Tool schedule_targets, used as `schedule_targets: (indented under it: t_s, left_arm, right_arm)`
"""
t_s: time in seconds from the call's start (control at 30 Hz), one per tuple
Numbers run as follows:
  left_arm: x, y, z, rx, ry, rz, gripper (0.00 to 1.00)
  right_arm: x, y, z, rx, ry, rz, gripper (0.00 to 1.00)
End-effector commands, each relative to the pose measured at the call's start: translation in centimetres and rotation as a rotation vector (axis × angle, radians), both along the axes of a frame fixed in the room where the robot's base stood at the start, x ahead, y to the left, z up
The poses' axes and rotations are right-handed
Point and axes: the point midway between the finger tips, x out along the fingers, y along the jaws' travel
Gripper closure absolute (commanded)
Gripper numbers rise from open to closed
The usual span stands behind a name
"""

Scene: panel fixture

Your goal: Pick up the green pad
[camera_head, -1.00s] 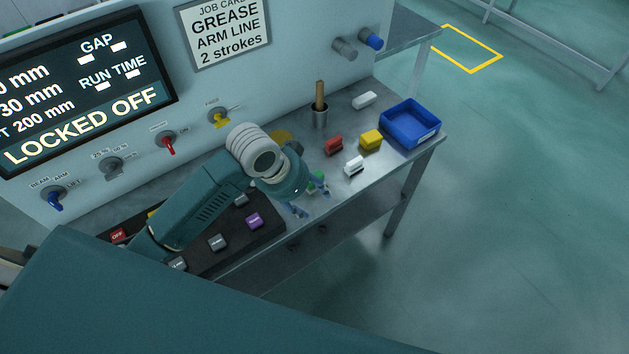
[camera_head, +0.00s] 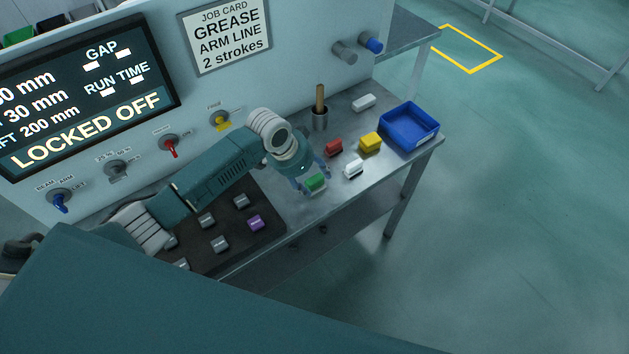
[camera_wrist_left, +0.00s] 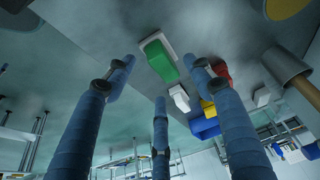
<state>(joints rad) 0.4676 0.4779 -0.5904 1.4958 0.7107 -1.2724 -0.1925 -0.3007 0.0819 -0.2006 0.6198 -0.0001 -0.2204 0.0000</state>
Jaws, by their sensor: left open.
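The green pad (camera_head: 315,183) is a small block with a pale backing. It lies on the steel bench below my left gripper (camera_head: 312,182). In the left wrist view the green pad (camera_wrist_left: 160,64) shows just beyond and between the spread blue fingers of my left gripper (camera_wrist_left: 161,76). The fingers are open and empty, and I see no contact with the pad. My right gripper is not in view.
A white block (camera_head: 353,169), a red block (camera_head: 333,147) and a yellow block (camera_head: 370,142) sit close by. A metal cup with a wooden handle (camera_head: 320,121) stands behind. A blue bin (camera_head: 409,125) is at the right. A dark button panel (camera_head: 232,240) lies left.

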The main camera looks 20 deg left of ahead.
Motion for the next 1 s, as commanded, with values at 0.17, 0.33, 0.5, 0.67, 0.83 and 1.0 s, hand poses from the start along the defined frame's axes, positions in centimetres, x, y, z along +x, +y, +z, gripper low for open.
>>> schedule_targets:
  t_s: [0.17, 0.33, 0.5, 0.67, 0.83, 1.0]
  left_arm:
    - [0.6, -0.4, -1.8, 0.001, -0.001, 0.0, 0.47]
    - [0.8, -0.5, -2.3, 0.001, -0.002, 0.0, 0.47]
    - [0.7, -0.5, -2.3, 0.001, -0.002, 0.0, 0.59]
    - [0.7, -0.5, -2.2, 0.001, -0.002, 0.001, 0.91]
    - [0.8, -0.5, -2.2, 0.0, -0.003, 0.001, 0.96]
    - [0.8, -0.5, -2.2, 0.0, -0.003, 0.001, 0.96]
  right_arm:
    - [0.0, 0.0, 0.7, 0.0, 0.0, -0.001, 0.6]
    - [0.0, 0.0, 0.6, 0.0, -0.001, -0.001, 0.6]
    - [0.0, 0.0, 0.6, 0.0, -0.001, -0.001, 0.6]
    - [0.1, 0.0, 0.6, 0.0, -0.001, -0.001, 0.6]
    - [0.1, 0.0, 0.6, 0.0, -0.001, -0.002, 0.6]
    - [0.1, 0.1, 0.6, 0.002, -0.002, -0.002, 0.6]
